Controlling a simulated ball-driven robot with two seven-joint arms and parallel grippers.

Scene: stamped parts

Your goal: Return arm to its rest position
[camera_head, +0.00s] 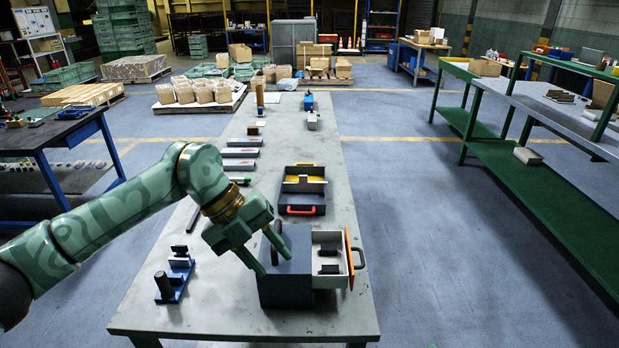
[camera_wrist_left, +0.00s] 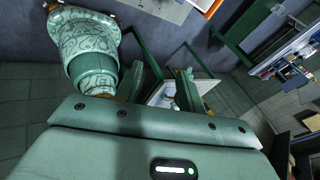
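My left gripper (camera_head: 276,266) hangs over the bench at the left edge of a dark grey box. Its two fingers point down and stand apart; the gap also shows in the left wrist view (camera_wrist_left: 160,88). A dark round piece (camera_head: 271,240) shows near the fingers; I cannot tell whether it touches them or belongs to the box. The dark grey box (camera_head: 298,262) has a drawer (camera_head: 328,245) pulled out to the right, with an orange-edged front, a dark handle and small dark parts inside. My right gripper is in neither view.
The grey bench (camera_head: 215,300) carries a blue fixture (camera_head: 174,278) at left, a black open case with a red handle (camera_head: 303,190) behind the box, and several grey bars (camera_head: 240,153) along the left edge. A green shelf (camera_head: 540,185) stands at right, across clear floor.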

